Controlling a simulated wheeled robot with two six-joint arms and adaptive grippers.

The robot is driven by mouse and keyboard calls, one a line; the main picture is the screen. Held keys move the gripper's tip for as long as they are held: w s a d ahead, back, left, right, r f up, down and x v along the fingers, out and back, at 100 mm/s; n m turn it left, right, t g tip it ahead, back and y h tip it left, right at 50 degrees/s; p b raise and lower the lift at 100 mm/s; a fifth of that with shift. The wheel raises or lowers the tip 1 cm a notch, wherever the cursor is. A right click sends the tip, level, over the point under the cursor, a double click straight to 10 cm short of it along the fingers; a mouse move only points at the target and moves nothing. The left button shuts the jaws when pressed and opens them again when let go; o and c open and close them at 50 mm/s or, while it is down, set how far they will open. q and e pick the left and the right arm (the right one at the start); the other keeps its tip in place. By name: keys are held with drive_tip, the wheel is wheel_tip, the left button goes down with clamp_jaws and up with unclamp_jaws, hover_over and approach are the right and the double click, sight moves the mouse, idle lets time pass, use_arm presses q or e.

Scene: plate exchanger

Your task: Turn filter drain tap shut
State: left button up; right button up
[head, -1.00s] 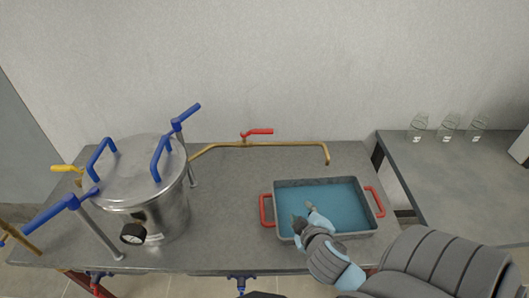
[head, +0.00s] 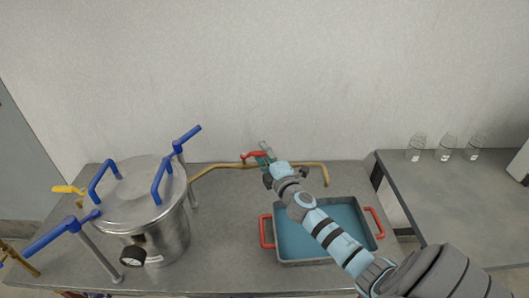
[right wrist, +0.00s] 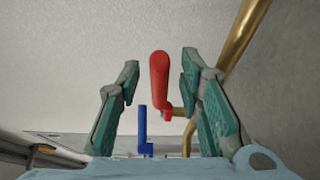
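The drain tap has a red lever (head: 250,155) on a brass pipe (head: 215,168) that runs right from the steel filter vessel (head: 160,235) and bends down above a tray. In the head view the lever lies roughly along the pipe. My right gripper (head: 265,150) is at the lever, partly overlapping it. In the right wrist view the red lever (right wrist: 160,75) stands between the two spread fingers (right wrist: 160,60), with a gap visible on each side. The right gripper is open. My left gripper is not in view.
A grey tray (head: 305,262) with red handles and blue liquid sits below the pipe's outlet, under my right arm. The vessel has blue handles and a gauge (head: 132,256). A side table (head: 440,190) at right holds glass jars (head: 446,148).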

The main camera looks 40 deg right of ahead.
drive_tip(key=shift+w, duration=0.2)
drive_tip(key=shift+c, duration=0.4)
clamp_jaws()
